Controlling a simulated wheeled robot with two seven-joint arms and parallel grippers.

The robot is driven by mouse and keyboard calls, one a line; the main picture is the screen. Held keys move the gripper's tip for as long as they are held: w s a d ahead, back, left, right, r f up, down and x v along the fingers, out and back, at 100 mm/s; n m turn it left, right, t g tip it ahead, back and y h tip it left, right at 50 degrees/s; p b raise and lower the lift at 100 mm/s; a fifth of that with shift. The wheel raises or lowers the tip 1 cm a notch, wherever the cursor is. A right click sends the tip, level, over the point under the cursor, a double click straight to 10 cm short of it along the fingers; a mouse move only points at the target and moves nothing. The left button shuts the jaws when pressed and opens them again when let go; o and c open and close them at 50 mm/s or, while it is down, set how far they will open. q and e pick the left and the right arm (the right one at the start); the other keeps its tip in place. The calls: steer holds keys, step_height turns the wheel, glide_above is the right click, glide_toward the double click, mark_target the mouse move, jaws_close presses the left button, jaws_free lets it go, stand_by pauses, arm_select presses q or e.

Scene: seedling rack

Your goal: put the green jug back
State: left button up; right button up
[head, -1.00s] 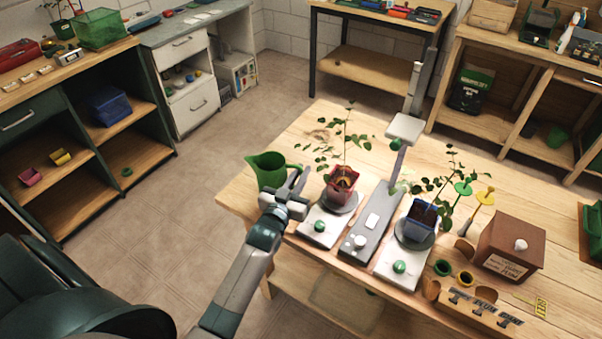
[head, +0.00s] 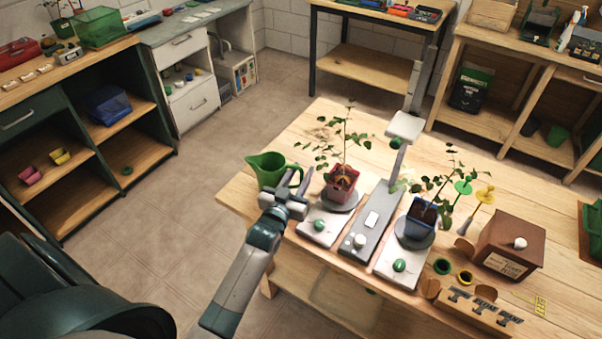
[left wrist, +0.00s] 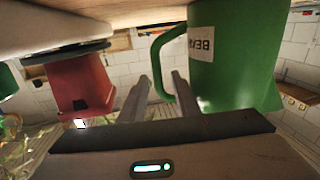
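The green jug (head: 266,171) stands upright at the left corner of the wooden table (head: 243,199), its handle towards my left gripper. My left gripper (head: 297,181) is at the handle side of the jug. In the left wrist view, which looks upside down, the two fingers (left wrist: 161,82) are apart, and the jug (left wrist: 235,60) with a partly visible white label is on the right. Its handle (left wrist: 157,50) shows between and beyond the fingertips; I cannot tell whether a finger touches it. My right gripper is not in view.
A red pot (head: 341,187) with a plant stands close right of my left gripper, and a blue pot (head: 421,217) farther right. A grey device (head: 371,222) with a post stands between them. A brown box (head: 508,246) is at the right. The table's back middle is clear.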

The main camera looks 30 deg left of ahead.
arm_select(q)
steer(key=s+b, duration=0.1)
steer(key=s, duration=0.7)
steer(key=s+d+b, duration=0.1)
steer(key=s, duration=0.3)
steer(key=shift+d+b, duration=0.1)
steer(key=shift+b, duration=0.2)
steer(key=shift+f, duration=0.1)
